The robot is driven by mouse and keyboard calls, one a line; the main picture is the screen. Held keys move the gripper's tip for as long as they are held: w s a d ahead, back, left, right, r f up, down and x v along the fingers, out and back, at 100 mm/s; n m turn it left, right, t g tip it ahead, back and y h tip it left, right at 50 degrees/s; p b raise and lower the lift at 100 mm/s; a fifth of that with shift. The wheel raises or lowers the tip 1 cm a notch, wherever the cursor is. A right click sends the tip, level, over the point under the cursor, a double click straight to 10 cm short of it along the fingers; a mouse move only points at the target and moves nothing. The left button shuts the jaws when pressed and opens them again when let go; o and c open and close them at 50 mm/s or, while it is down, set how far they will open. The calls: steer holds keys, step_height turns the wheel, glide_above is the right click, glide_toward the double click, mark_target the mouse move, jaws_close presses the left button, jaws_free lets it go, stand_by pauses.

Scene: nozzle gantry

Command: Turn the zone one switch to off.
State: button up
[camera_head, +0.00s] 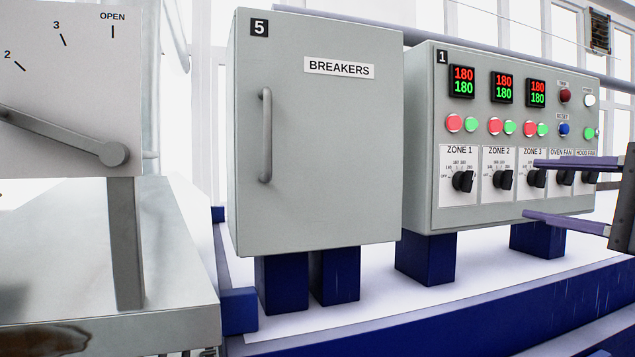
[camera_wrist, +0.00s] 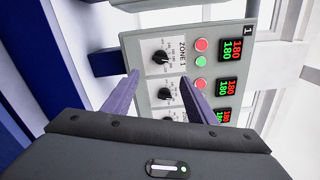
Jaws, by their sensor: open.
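The zone one switch (camera_head: 462,181) is a black knob on a white plate labelled ZONE 1, at the lower left of the grey control panel (camera_head: 480,215). Its pointer setting is too small to read surely. In the wrist view, turned sideways, the zone one knob (camera_wrist: 159,57) shows beyond the fingertips. My gripper (camera_head: 531,188) is open and empty, its two purple fingers reaching in from the right at about zone 3 in the head view. In the wrist view my gripper (camera_wrist: 160,77) has the zone 2 knob (camera_wrist: 163,94) visible between its fingers.
Similar knobs for zone 2 (camera_head: 503,180), zone 3 and fans sit to the right; the fingers partly cover some. Red and green buttons and displays reading 180 are above. A grey BREAKERS cabinet (camera_head: 330,150) with a bar handle (camera_head: 265,135) stands left of the panel.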

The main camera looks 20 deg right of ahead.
mark_target(472, 184)
steer(key=shift+w+a, duration=0.2)
steer(key=shift+w, duration=6.4)
steer(key=c, duration=1.1)
